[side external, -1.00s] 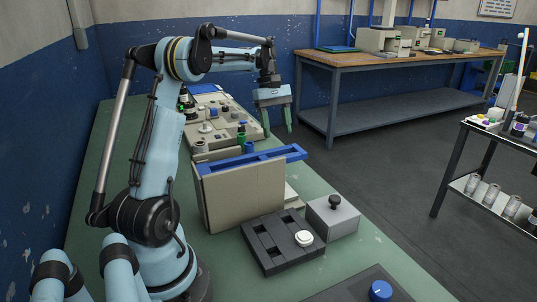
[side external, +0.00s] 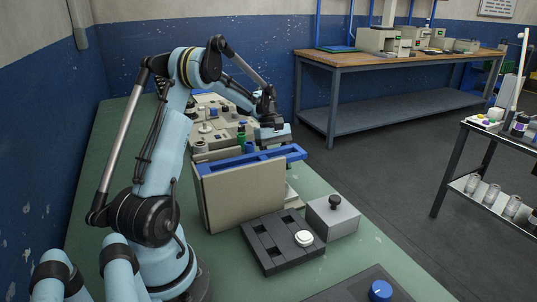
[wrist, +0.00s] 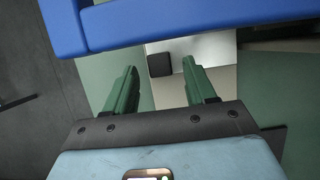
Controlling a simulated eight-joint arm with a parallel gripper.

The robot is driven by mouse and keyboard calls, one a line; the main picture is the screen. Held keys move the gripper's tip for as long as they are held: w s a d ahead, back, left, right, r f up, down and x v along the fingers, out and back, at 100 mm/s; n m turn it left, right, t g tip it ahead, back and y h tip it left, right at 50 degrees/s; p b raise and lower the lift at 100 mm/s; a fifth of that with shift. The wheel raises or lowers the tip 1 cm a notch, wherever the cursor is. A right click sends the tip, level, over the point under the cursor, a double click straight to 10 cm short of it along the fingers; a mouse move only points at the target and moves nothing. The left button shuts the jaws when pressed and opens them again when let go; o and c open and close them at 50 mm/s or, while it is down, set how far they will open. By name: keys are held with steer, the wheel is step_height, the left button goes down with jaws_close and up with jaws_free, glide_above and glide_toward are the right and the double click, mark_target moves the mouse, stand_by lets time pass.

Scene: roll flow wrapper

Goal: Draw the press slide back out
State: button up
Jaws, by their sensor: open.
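My gripper (wrist: 160,68) is open, its two green fingers apart with nothing held. In the wrist view a dark square knob (wrist: 160,64) on a pale plate (wrist: 209,49) lies between the fingertips in the picture; I cannot tell how far beyond them it is. This looks like the press slide and its handle. In the side view my fingers are hidden behind the blue top frame (side external: 230,160) of an upright beige housing (side external: 245,195). A pale edge (side external: 291,194) shows low behind that housing.
The blue frame (wrist: 190,22) crosses the top of the wrist view, close to the fingers. In front of the housing are a dark slotted tray (side external: 270,252) with a white round piece (side external: 304,238) and a grey block (side external: 333,222) with a black knob. A control panel (side external: 222,128) stands behind.

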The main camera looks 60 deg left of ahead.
steer(key=shift+d+f, duration=0.25)
steer(key=shift+f, duration=0.45)
steer(key=shift+c, duration=0.3)
jaws_close()
